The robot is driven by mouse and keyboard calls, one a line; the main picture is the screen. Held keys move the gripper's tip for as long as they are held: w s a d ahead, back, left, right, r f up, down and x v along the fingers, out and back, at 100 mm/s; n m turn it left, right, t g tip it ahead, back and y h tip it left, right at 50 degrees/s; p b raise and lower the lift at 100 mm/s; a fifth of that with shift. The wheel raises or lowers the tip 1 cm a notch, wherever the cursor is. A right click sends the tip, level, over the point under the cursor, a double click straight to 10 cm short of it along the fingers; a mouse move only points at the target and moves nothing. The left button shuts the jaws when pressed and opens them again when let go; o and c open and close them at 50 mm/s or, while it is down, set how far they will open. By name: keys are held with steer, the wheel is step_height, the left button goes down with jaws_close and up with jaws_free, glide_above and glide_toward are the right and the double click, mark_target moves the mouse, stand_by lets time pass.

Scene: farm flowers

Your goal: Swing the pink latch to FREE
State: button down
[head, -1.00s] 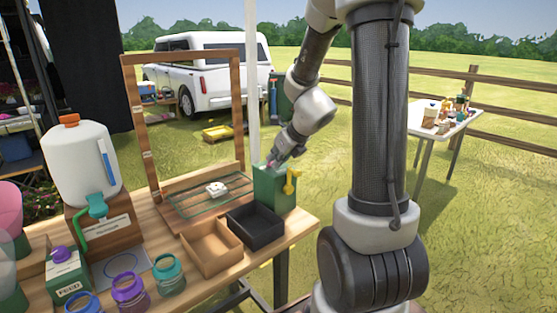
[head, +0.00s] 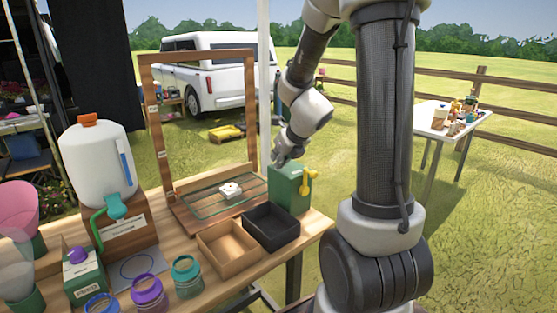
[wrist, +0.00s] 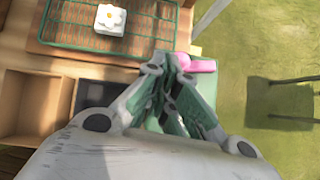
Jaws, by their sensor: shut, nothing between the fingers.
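The pink latch (wrist: 203,66) shows in the wrist view as a short rounded bar, just right of my gripper's fingers. I cannot read any FREE mark. In the head view a green box (head: 290,190) with a yellow handle (head: 309,184) stands at the table's right end; the latch cannot be made out there. My gripper (wrist: 172,100) is shut and empty, its fingers close to the latch; I cannot tell whether they touch. In the head view my gripper (head: 279,160) is at the box's upper left edge, its fingertips mostly hidden.
A wooden frame (head: 149,120) rises behind a wire rack holding a white flower block (head: 230,190). A black tray (head: 270,228) and a wooden tray (head: 227,249) sit in front. Jars and a jug (head: 95,165) stand left. Open grass lies right of the table.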

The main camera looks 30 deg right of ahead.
steer(key=shift+d, duration=0.2)
steer(key=shift+w+d, duration=0.1)
steer(key=shift+d, duration=0.6)
